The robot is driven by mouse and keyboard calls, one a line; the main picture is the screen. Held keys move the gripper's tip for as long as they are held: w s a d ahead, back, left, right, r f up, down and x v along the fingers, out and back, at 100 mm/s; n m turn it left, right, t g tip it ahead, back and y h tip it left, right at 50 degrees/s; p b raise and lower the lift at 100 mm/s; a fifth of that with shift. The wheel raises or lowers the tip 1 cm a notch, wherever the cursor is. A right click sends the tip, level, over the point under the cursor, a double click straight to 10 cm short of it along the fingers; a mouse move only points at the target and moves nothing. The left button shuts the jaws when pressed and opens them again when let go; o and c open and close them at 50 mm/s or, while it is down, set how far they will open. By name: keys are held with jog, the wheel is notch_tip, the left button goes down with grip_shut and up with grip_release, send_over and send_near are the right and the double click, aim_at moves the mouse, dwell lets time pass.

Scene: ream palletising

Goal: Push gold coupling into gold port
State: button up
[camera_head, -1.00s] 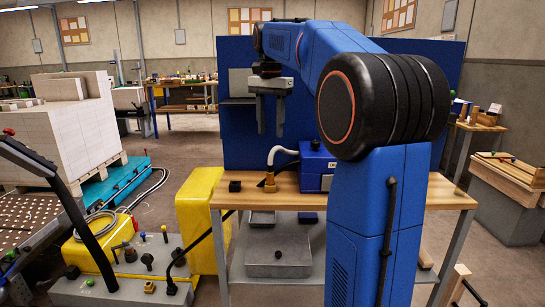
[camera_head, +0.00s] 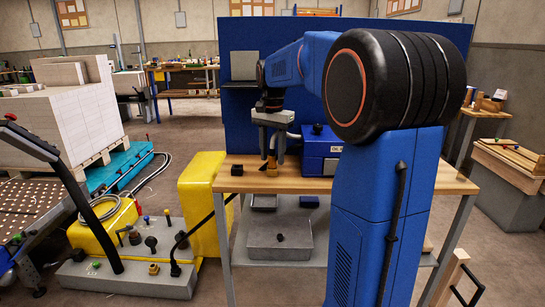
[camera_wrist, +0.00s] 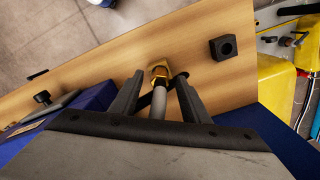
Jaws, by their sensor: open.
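The gold coupling (camera_head: 271,169) stands on the wooden bench top near its front edge, on the end of a pale hose. In the wrist view the gold coupling (camera_wrist: 159,72) shows just beyond the fingertips, with the hose (camera_wrist: 158,102) running back between the fingers. My gripper (camera_head: 271,156) is open and points down over the coupling, one finger on each side; it also shows in the wrist view (camera_wrist: 160,80). I cannot tell whether a finger touches the hose. A gold fitting (camera_head: 154,269), which looks like the gold port, sits on the grey base unit at lower left.
A black block (camera_head: 237,170) lies on the bench (camera_head: 400,185) left of the coupling. A blue box (camera_head: 320,150) stands close on the right, before a blue back panel. Yellow housings (camera_head: 205,190) and black levers rise around the grey unit (camera_head: 130,284).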

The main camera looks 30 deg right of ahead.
jog(key=shift+f, duration=0.5)
grip_shut()
jog(key=c, duration=1)
grip_release()
grip_shut()
jog(key=shift+r, duration=0.35)
jog(key=shift+r, duration=1.35)
jog(key=shift+r, duration=0.1)
